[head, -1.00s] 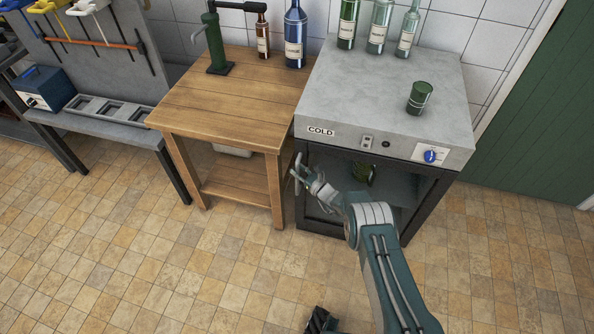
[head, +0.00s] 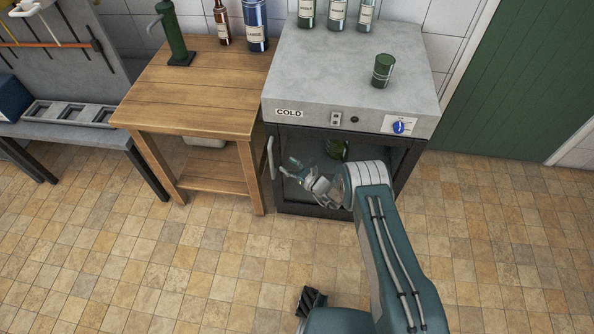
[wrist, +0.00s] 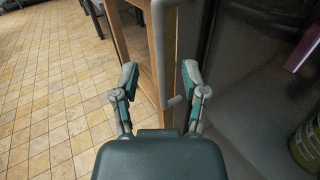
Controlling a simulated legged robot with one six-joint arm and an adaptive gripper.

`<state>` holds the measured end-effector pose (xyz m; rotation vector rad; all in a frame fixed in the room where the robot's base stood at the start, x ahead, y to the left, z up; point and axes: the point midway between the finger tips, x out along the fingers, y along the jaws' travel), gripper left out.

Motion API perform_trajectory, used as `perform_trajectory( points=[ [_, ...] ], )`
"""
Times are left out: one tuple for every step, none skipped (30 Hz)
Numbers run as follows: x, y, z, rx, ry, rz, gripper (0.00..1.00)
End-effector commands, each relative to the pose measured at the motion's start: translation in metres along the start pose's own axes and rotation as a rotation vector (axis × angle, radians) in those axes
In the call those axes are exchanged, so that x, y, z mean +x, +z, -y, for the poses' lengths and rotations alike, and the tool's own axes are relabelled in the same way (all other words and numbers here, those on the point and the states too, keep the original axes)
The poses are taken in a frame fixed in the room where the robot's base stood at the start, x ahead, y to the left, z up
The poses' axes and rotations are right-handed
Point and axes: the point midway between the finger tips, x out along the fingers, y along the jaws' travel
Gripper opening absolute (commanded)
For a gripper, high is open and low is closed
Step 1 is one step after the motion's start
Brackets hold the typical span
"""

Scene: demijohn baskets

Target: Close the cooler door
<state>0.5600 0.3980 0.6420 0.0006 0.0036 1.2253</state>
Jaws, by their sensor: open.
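The cooler (head: 345,75) has a grey top and a "COLD" label. Its dark-framed glass door (head: 312,211) looks flush or nearly flush with the front; I cannot tell whether a small gap is left. The pale vertical door handle (head: 271,158) is at the front's left edge. My gripper (head: 290,168) is open and empty, in front of the glass just right of the handle. In the wrist view, the handle (wrist: 164,45) stands between the two spread fingertips of my gripper (wrist: 160,74), with no clear contact.
A wooden table (head: 195,85) stands close on the cooler's left. A green cup (head: 383,71) and several bottles (head: 337,14) stand on the cooler. A green container (head: 337,150) shows inside it. The tiled floor (head: 180,270) in front is clear.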

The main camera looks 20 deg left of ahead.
Motion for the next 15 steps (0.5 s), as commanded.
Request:
perform_trajectory(
  points=[
    [-0.01,0.0,0.001,0.002,-0.003,-0.001,0.57],
    [-0.015,0.0,0.001,0.002,-0.003,-0.001,0.57],
    [-0.021,-0.001,0.001,0.001,-0.003,-0.001,0.57],
    [-0.025,0.0,0.001,0.001,-0.002,-0.001,0.57],
    [-0.028,-0.001,0.001,0.002,-0.002,-0.001,0.57],
    [-0.032,0.0,0.001,0.001,-0.002,-0.001,0.57],
    [-0.034,0.0,0.001,0.0,-0.002,0.0,0.57],
    [-0.036,0.0,0.001,0.0,-0.002,0.0,0.57],
    [-0.037,0.0,0.001,0.0,-0.002,0.001,0.57],
    [-0.038,0.0,0.001,0.0,-0.002,0.001,0.57],
    [-0.039,0.0,0.001,0.0,-0.001,0.002,0.57],
    [-0.039,0.0,0.001,0.0,-0.001,0.002,0.57],
    [-0.039,0.0,0.001,0.0,-0.001,0.002,0.57],
    [-0.039,0.0,0.001,0.0,-0.001,0.002,0.57],
    [-0.039,0.0,0.001,0.0,-0.001,0.002,0.57]
  ],
)
